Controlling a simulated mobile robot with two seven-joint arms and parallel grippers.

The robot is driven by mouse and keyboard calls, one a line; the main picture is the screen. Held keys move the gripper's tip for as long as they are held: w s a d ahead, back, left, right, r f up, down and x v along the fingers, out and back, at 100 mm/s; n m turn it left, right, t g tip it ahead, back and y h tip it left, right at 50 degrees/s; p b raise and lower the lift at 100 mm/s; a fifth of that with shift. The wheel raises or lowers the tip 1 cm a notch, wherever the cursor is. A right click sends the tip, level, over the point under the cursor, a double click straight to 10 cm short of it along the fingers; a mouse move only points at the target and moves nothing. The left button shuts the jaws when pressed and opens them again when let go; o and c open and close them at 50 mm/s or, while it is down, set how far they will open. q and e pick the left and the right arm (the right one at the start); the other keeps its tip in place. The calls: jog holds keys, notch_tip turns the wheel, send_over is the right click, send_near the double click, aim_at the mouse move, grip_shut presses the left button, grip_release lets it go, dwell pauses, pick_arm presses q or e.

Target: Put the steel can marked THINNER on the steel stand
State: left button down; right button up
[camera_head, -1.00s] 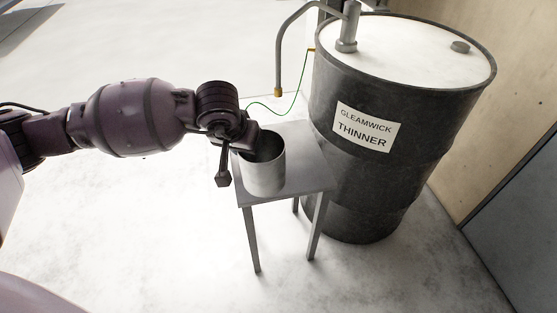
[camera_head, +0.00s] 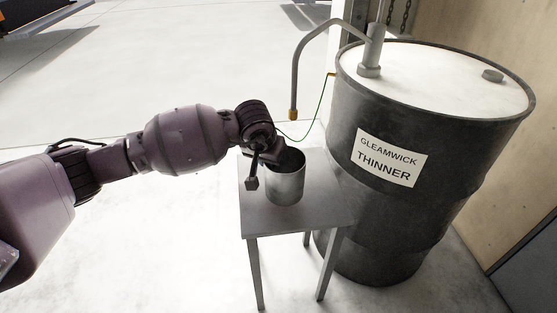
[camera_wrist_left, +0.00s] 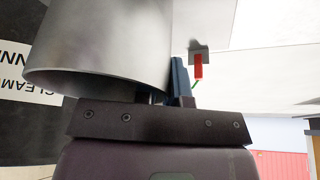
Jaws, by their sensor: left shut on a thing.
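The steel can (camera_head: 287,184), open-topped, appears upright over the steel stand (camera_head: 268,221), a small grey four-legged table. I cannot tell whether its base touches the top. No THINNER mark shows on its visible side. My left gripper (camera_head: 277,158) reaches in from the left and is shut on the can's wall at the rim. In the left wrist view the can (camera_wrist_left: 105,50) fills the upper left, and the gripper (camera_wrist_left: 165,88) is at its edge. My right gripper is not in view.
A large dark drum (camera_head: 340,120) labelled GLEAMWICK THINNER stands close to the stand's right side, with a bent pipe (camera_head: 296,70) on top. A thin green wire (camera_head: 318,108) hangs behind the can. Floor left of the stand is clear.

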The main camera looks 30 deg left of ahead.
pick_arm(q)
jog(key=w+f+b, duration=0.2)
jog(key=w+f, duration=0.1)
jog(key=w, duration=0.2)
jog(key=shift+a+f, duration=0.15)
jog(key=shift+f, duration=0.15)
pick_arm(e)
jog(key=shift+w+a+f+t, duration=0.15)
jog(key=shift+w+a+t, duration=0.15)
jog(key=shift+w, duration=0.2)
pick_arm(q)
jog(key=shift+f, duration=0.15)
jog(key=c, duration=1.2)
grip_release()
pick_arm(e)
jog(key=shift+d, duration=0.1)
